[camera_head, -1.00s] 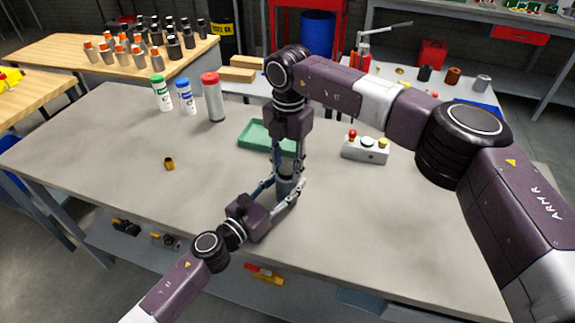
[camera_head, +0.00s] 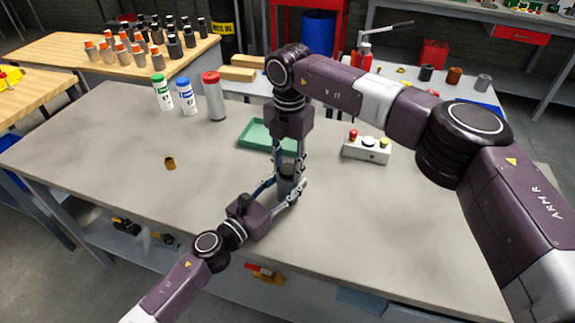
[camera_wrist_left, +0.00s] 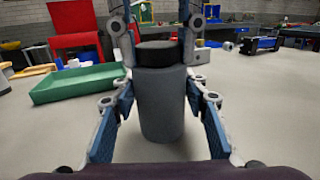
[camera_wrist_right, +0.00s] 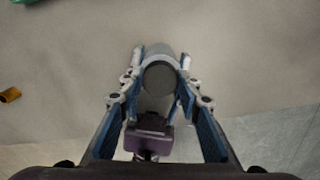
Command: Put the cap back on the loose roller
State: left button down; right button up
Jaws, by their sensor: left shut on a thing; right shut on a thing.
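The loose roller (camera_wrist_left: 162,105) is a grey cylinder standing upright on the grey table. It also shows in the head view (camera_head: 287,187). My left gripper (camera_head: 289,191) comes in low from the side and is shut around the roller's body. A short black cap (camera_wrist_left: 158,53) sits at the roller's top and looks in contact with it; whether it is fully seated I cannot tell. My right gripper (camera_head: 290,167) points down from above, shut with its fingers on both sides of the cap. The right wrist view shows the round dark top (camera_wrist_right: 160,77) between those fingers.
A green tray (camera_head: 258,138) lies just behind the grippers, and a button box (camera_head: 367,148) stands to the right. A small brass-coloured ring (camera_head: 170,163) lies at left. Three bottles with green, blue and red tops (camera_head: 214,98) stand at the back.

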jog(key=shift+r, duration=0.25)
dwell(0.4)
jog(key=shift+s+d+f, duration=0.1)
jog(key=shift+d+f, duration=0.05)
jog(key=shift+f, duration=0.65)
jog(key=shift+o, duration=0.2)
jog(key=shift+d, duration=0.1)
dwell(0.4)
jog(key=shift+r, duration=0.3)
jog(key=shift+c, duration=0.6)
jog(key=shift+a+r, duration=0.2)
jog(key=shift+r, duration=0.2)
jog(key=shift+d+f, duration=0.15)
jog(key=shift+f, duration=0.55)
dwell(0.7)
jog(key=o, duration=0.6)
